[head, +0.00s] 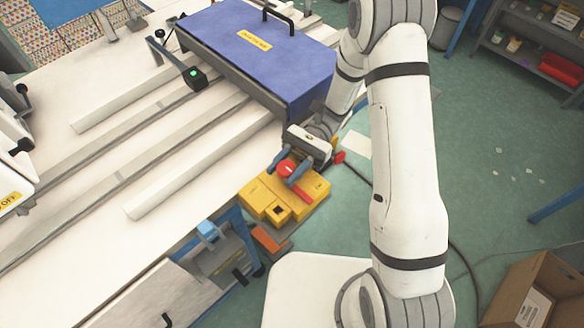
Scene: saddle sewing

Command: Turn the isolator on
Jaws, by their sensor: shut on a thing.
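The isolator is a yellow box (312,188) at the front edge of the white table, in the middle of the head view. It has a round red knob (286,168) and a red bar (302,196) on its top. My gripper (283,174) reaches down over the box from the upper right. Its two blue-grey fingers are on either side of the red knob and shut on it. The fingers hide part of the knob, and I cannot read any on or off marking on the box.
A blue-topped machine cover (255,50) with a black handle stands just behind my gripper. Long rails (190,165) run across the table. A small black box with a green light (194,74) sits beside the cover. A cardboard box (540,290) stands at lower right.

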